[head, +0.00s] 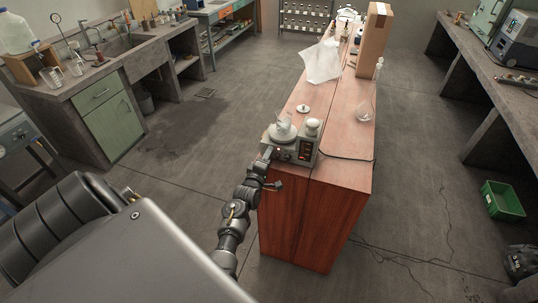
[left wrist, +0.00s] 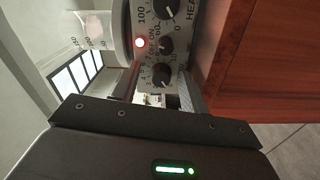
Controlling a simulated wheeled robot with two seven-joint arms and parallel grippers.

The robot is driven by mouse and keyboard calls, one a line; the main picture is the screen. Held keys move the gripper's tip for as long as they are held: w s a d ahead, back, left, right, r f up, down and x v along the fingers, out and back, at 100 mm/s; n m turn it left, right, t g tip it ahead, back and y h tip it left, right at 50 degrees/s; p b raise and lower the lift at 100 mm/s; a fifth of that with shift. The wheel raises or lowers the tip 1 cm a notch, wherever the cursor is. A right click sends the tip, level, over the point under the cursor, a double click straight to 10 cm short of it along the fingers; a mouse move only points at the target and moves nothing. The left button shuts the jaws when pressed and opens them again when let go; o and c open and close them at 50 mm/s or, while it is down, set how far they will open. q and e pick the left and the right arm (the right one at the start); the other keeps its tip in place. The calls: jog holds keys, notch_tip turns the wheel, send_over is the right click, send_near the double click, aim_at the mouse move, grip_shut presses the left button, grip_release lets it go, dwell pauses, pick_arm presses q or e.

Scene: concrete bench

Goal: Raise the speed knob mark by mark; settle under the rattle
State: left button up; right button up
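The stirrer hotplate (head: 290,150) stands at the near end of the red-brown bench, with a glass vessel (head: 283,130) on its plate. The small lettering is hard to read, so I cannot tell which knob is speed. My left gripper (left wrist: 160,88) is at the panel, its fingers apart on either side of the lower knob. I cannot tell whether they touch it. My right gripper is out of view.
A clear flask (head: 368,108), a white cloth (head: 321,62) and a tall cardboard box (head: 373,40) are farther along the bench. A dark cable (head: 345,158) crosses its top. The floor around it is mostly clear.

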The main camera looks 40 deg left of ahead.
pick_arm(q)
jog(key=shift+s, duration=0.15)
jog(key=shift+s, duration=0.2)
jog(key=p+v, duration=0.5)
jog(key=v, duration=0.5)
jog(key=shift+d, duration=0.15)
